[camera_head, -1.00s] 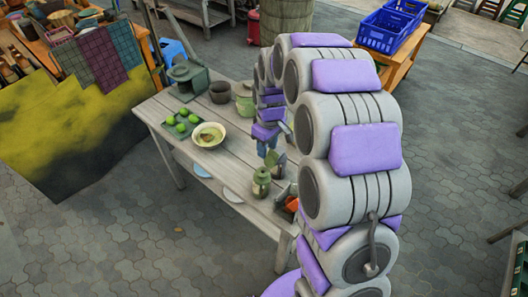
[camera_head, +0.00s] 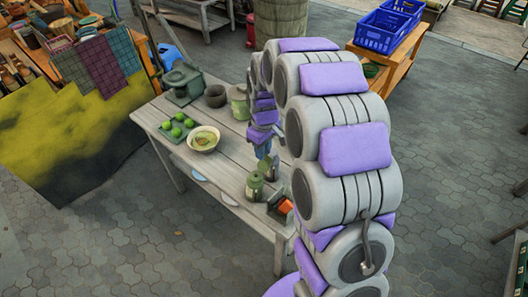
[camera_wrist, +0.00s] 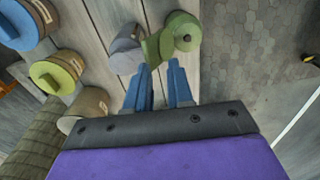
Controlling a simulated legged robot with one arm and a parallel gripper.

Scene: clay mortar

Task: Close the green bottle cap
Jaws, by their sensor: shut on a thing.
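The green bottle (camera_head: 254,187) stands upright near the front right corner of the wooden table. In the wrist view the green bottle (camera_wrist: 184,34) shows from above, with a dark round centre on its top. A flat green piece, seemingly its cap (camera_wrist: 152,47), sticks out to its left. My gripper (camera_wrist: 160,66) has its two blue fingers a little apart, with their tips shut on this green piece. In the head view my gripper (camera_head: 262,152) is just behind the bottle, and my arm hides much of it. The exact contact is hard to see.
A grey bottle (camera_wrist: 126,50) stands close left of my fingertips. A cream bowl (camera_head: 204,139), a tray with several green fruits (camera_head: 177,127) and pots (camera_head: 215,96) are farther back on the table (camera_head: 221,170). An orange item (camera_head: 285,206) lies at the right corner.

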